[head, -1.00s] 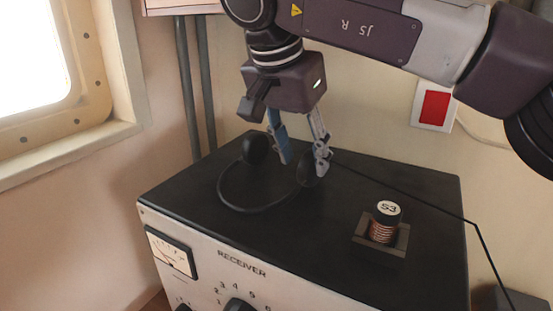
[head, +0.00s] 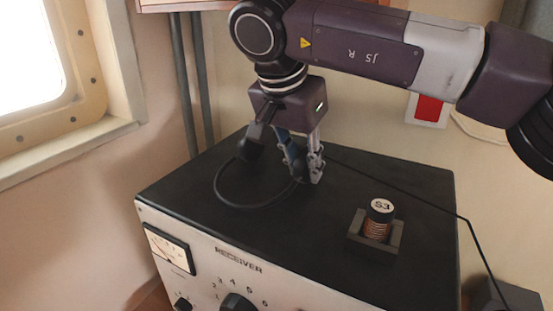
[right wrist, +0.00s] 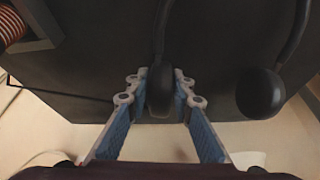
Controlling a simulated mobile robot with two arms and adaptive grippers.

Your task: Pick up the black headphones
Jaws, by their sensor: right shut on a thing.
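The black headphones (head: 238,206) lie on the black top of the receiver (head: 300,231), with their curved band toward the receiver's front. My right gripper (head: 305,177) is down at the right end of the headphones and is shut on one ear cup. In the right wrist view that black ear cup (right wrist: 160,90) sits between the two fingertips of the right gripper (right wrist: 160,93). The other ear cup (right wrist: 260,92) is free, to the right in that view. In the head view the fingers largely hide the held cup. My left gripper is not in view.
A copper coil marked S3 (head: 379,220) stands in a dark holder (head: 390,242) on the right of the receiver top. A black cable (head: 410,192) runs across the top and down the right side. A wall and window (head: 35,60) are close behind and left.

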